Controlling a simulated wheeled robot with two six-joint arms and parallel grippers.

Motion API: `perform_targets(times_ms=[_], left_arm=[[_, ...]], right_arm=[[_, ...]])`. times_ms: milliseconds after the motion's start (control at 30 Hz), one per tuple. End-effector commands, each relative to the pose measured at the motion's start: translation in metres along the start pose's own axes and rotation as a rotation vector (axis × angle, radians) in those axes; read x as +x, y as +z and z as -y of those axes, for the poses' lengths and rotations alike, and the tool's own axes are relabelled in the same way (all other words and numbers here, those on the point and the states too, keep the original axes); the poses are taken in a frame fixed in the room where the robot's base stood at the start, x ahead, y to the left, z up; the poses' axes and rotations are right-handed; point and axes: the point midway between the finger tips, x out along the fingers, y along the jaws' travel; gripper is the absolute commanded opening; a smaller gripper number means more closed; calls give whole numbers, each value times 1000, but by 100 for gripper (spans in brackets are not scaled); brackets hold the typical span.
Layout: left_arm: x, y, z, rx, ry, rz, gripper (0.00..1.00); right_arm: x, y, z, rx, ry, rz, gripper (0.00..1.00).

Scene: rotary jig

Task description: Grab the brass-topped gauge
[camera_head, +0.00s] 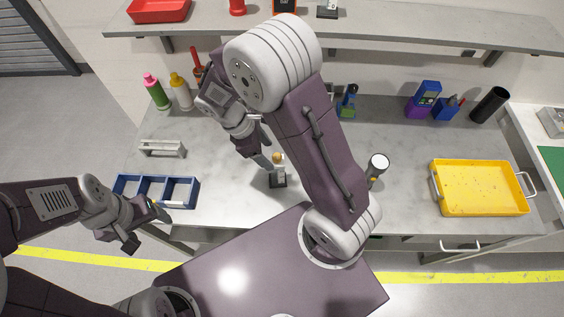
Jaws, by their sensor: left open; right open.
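A small gauge with a round brass top (278,157) stands on the grey bench, with a dark block (278,181) at its foot. I cannot tell whether the block is part of it. My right gripper (262,158) is open, close beside the gauge on its left. One finger lies very near the brass top; I cannot tell whether they touch. My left gripper (148,228) is open and empty in front of the blue divided tray. My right arm covers part of the bench behind and to the right of the gauge.
The blue divided tray (118,190) and a grey bracket (162,148) are at left. A torch-like cylinder (376,168) stands right of my arm. A yellow tray (480,211) is at right. Bottles (157,92) and tools line the back under a shelf (420,35).

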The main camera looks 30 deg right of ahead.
Motion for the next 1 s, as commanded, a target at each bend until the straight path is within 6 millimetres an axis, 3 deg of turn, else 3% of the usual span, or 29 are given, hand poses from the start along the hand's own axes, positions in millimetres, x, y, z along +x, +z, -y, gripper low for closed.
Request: perform_targets(times_ms=[167, 367, 600, 900, 1000], left_arm=[[-1, 0, 0, 0, 0, 0, 74], [-1, 0, 0, 0, 0, 0, 74], [-1, 0, 0, 0, 0, 0, 74], [-1, 0, 0, 0, 0, 0, 74], [-1, 0, 0, 0, 0, 0, 74]], right_arm=[[28, 1, 2, 0, -5, 4, 65], [37, 1, 2, 1, -4, 2, 65], [79, 1, 8, 1, -6, 3, 65], [86, 0, 8, 1, -3, 0, 65], [86, 0, 8, 1, -3, 0, 38]])
